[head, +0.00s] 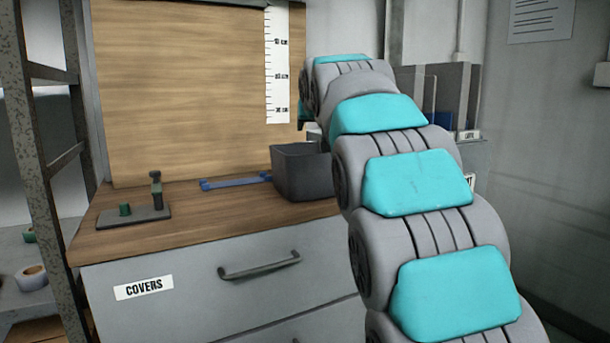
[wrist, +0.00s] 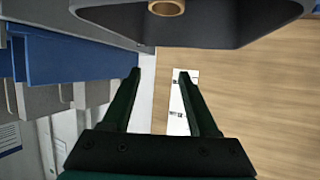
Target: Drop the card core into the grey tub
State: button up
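The grey tub (head: 300,174) stands on the wooden counter in the middle of the head view, its right side behind my arm. In the wrist view the tub (wrist: 225,38) fills the top edge. The card core (wrist: 166,7), a tan ring, shows within the tub's outline and is cut off by the picture's top edge. I cannot see it in the head view. My gripper (wrist: 159,73) is open, its two dark green fingers apart with nothing between them. The fingers are clear of the core. In the head view my arm mostly hides the gripper.
A wooden backboard (head: 185,90) with a white ruler strip (head: 278,65) rises behind the counter (head: 200,222). A blue tool (head: 235,182) lies left of the tub. A dark stand (head: 145,212) is further left. Upright panels (head: 455,95) stand right of my arm.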

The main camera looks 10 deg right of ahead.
jog(key=shift+o, duration=1.3)
jog(key=shift+b+v, duration=0.5)
jog(key=shift+v, duration=3.45)
notch_tip(320, 180, up, 9)
jog(key=p, duration=0.2)
jog(key=shift+p, duration=0.3)
jog(key=shift+f, duration=0.1)
